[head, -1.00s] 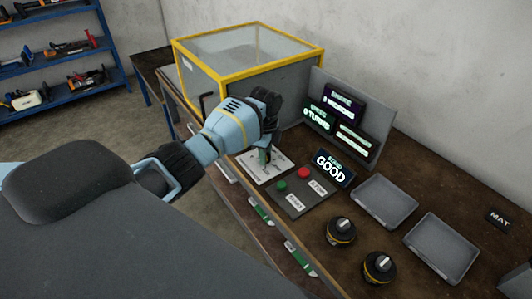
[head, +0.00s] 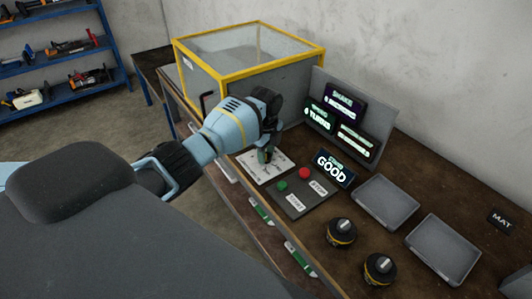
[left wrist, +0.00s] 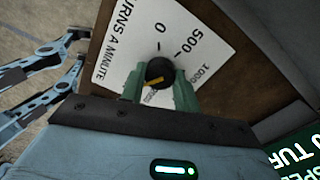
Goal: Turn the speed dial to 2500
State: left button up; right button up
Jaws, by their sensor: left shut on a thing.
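The speed dial is a round black knob (left wrist: 160,71) with a yellow mark, on a white scale plate (left wrist: 117,62) lettered with turns a minute. In the left wrist view 0, 500 and 1000 show on the scale. The numbers at the knob's near side are partly hidden by the fingers. My left gripper (left wrist: 160,84) has its green fingers on either side of the knob and is shut on it. In the head view the left gripper (head: 267,155) points down over the white plate (head: 258,174). My right gripper is not in view.
A panel with a green button (head: 282,186) and a red button (head: 305,173) is close to the right of the plate. Lit displays (head: 338,122) stand behind, one seeming to read 0 turns. A yellow-framed box (head: 248,72), grey trays (head: 386,201) and black knobs (head: 341,232) share the bench.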

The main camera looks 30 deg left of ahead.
pick_arm(q)
jog(key=o, duration=1)
jog(key=shift+r, duration=0.1)
notch_tip(320, 180, up, 8)
jog(key=shift+f, duration=0.2)
jog(key=shift+s, duration=0.1)
